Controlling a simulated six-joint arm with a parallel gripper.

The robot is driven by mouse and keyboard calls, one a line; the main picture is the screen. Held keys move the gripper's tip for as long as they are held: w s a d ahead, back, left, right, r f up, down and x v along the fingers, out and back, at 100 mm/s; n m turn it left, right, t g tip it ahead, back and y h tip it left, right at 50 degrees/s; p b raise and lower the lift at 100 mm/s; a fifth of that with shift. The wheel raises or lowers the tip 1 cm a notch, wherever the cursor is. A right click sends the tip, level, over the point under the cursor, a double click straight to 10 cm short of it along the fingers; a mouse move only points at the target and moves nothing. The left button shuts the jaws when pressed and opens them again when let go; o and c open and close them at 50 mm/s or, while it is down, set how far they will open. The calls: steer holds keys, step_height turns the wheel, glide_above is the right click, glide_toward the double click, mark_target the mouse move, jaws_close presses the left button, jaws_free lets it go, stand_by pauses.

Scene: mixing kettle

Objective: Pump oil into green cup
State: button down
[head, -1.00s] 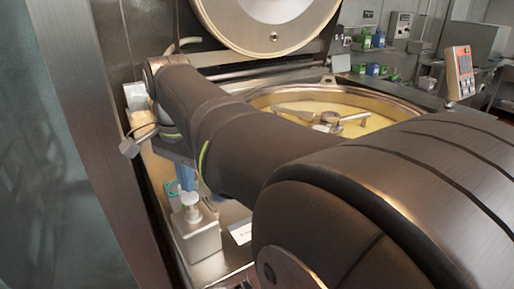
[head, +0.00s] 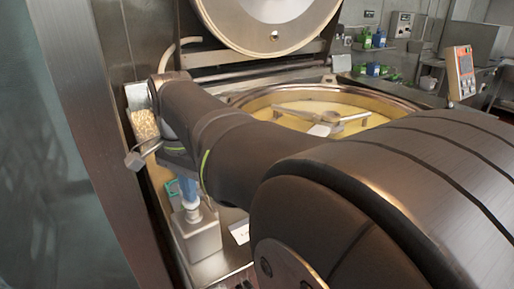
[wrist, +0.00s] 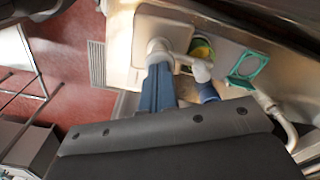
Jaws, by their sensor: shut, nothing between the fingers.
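My gripper (head: 190,201) points down with its blue fingers together and nothing between them. The fingertips are at the top of the pump on the metal oil container (head: 200,240) and appear to touch it. In the wrist view, my shut fingers (wrist: 159,62) meet the pale pump head (wrist: 159,45). A small green cup (wrist: 203,47) with yellow inside shows just right of the pump head there. I cannot make the cup out in the head view, where my arm covers much of that area. Whether oil is flowing is not visible.
A teal square frame (wrist: 248,68) lies right of the cup, near a pale curved pipe (wrist: 277,110). A large kettle (head: 300,100) with yellow contents stands behind my arm, its lid (head: 265,25) raised. A grain-filled container (head: 144,123) is at left. Green and blue containers stand far back.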

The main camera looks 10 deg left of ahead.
steer(key=shift+f, duration=0.4)
steer(key=shift+r, duration=1.8)
steer(key=shift+f, duration=1.8)
steer(key=shift+r, duration=1.8)
